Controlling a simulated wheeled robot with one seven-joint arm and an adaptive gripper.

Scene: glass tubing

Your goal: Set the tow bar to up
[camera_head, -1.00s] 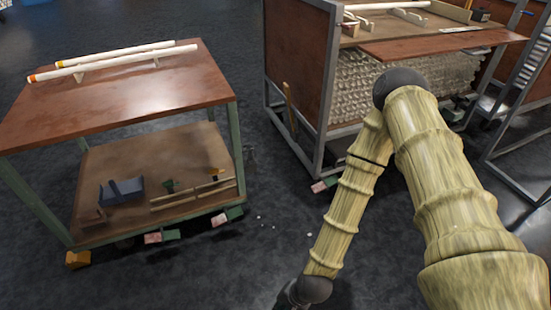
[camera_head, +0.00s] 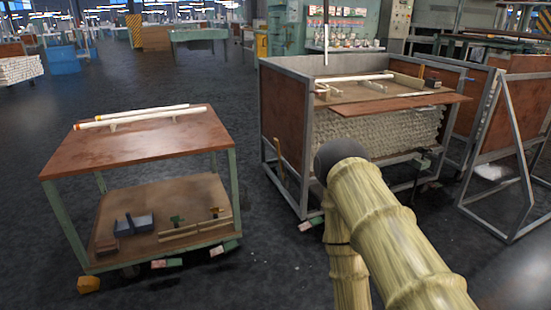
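No part is clearly marked as the tow bar. A thin wooden-coloured bar (camera_head: 279,160) stands nearly upright, slightly tilted, at the left end of the tall metal-framed cart (camera_head: 303,165); it may be the tow bar, but I cannot be sure. The low two-shelf cart (camera_head: 140,150) on the left shows no clear bar. My arm, with pale yellow ringed covers, reaches in from the lower right and its forearm drops out of the bottom edge. My gripper is out of the picture.
White glass tubes (camera_head: 142,117) lie on the left cart's top. Another tube (camera_head: 355,77) lies on the tall cart. A metal-framed rack (camera_head: 510,165) stands at right. Dark floor (camera_head: 250,270) is open between the carts and in front. Benches and shelves fill the back.

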